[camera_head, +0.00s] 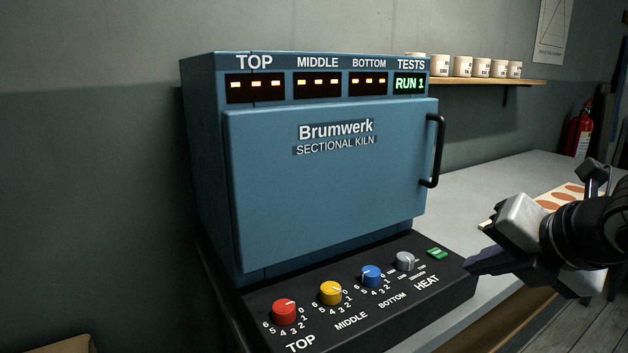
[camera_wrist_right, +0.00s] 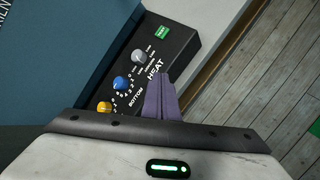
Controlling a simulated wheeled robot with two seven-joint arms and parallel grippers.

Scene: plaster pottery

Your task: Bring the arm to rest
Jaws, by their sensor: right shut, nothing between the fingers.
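My right gripper (camera_head: 474,267) is at the right end of the kiln's control panel in the head view. Its fingers are together and empty; they also show in the right wrist view (camera_wrist_right: 163,84), over the panel's edge by the HEAT label. The blue Brumwerk kiln (camera_head: 330,190) has its door closed. Its black control panel (camera_head: 385,318) carries a red knob (camera_head: 284,312), a yellow knob (camera_head: 330,292), a blue knob (camera_head: 371,276), a grey knob (camera_head: 405,261) and a green button (camera_head: 437,253). The TESTS display (camera_head: 409,84) reads RUN 1. My left gripper is out of view.
The grey bench (camera_head: 490,185) is mostly clear right of the kiln. A sheet with reddish ovals (camera_head: 560,196) lies on it, partly behind my right arm. Several white cups (camera_head: 463,66) stand on a wall shelf (camera_head: 490,82). A red fire extinguisher (camera_head: 580,129) is at the far right.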

